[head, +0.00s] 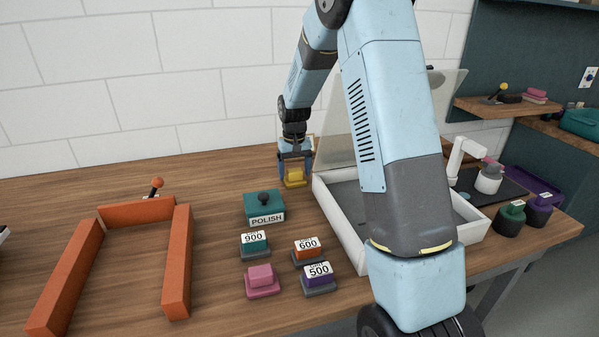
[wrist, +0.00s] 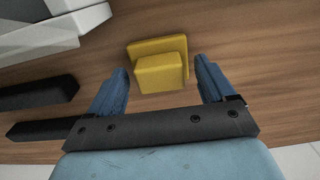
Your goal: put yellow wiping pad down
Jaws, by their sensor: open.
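The yellow wiping pad (head: 294,178) lies on the wooden bench near the wall, just left of the white tray. In the wrist view the pad (wrist: 160,72) shows a square base with a smaller block on it, flat on the wood. My gripper (head: 294,175) is over the pad, pointing down. In the wrist view my gripper (wrist: 162,80) is open, with one blue finger on each side of the pad's block and visible gaps between fingers and pad.
The white tray (head: 335,217) with a clear panel stands close on the right. The POLISH block (head: 264,206), pads marked 900 (head: 254,244), 600 (head: 307,250) and 500 (head: 318,278), and a pink pad (head: 262,280) sit in front. An orange frame (head: 176,262) stands left; bench between is clear.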

